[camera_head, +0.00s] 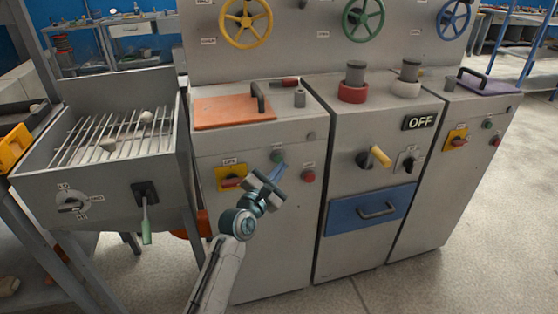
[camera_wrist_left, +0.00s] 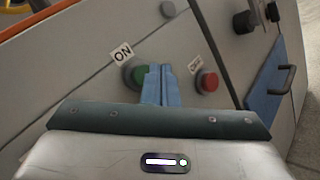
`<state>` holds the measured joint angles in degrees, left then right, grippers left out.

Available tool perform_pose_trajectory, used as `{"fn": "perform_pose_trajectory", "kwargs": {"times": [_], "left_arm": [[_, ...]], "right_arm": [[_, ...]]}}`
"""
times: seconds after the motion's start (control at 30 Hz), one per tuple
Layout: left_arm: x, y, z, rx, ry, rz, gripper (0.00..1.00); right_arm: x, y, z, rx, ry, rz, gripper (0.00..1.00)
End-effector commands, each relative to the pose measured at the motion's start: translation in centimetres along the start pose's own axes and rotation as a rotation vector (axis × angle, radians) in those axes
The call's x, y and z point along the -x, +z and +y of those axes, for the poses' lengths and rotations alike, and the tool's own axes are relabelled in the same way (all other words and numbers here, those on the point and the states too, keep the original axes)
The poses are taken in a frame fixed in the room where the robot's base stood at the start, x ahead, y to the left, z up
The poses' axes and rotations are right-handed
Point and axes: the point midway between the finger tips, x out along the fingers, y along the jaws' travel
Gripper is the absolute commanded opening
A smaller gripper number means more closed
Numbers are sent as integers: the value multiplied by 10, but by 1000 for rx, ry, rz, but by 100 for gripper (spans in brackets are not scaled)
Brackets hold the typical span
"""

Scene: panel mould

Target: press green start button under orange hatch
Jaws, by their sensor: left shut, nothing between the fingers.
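The orange hatch (camera_head: 235,111) lies flat and closed on top of the left cabinet, with a dark handle at its right side. The green start button (camera_head: 277,156) is on that cabinet's front below the hatch. In the left wrist view the green button (camera_wrist_left: 137,75) shows under an ON label, partly hidden behind my blue fingers. My left gripper (camera_head: 280,167) is shut and empty, its fingertips close to the green button; I cannot tell whether they touch it. In the wrist view its fingers (camera_wrist_left: 158,80) point at the panel. My right gripper is not in view.
A red button (camera_head: 308,176) sits just right of the green one. The middle cabinet has an OFF display (camera_head: 422,121) and a blue drawer (camera_head: 368,210). A grated bin (camera_head: 105,140) stands at left.

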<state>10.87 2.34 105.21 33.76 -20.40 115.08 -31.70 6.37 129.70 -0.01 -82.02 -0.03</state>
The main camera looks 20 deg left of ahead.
Motion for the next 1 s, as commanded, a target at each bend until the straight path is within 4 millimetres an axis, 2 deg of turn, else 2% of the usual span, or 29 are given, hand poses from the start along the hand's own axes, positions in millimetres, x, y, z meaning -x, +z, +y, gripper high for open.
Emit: {"fn": "perform_pose_trajectory", "kwargs": {"times": [1.0], "left_arm": [[-7,-5,5,-1,0,0,0]], "right_arm": [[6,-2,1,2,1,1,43]]}}
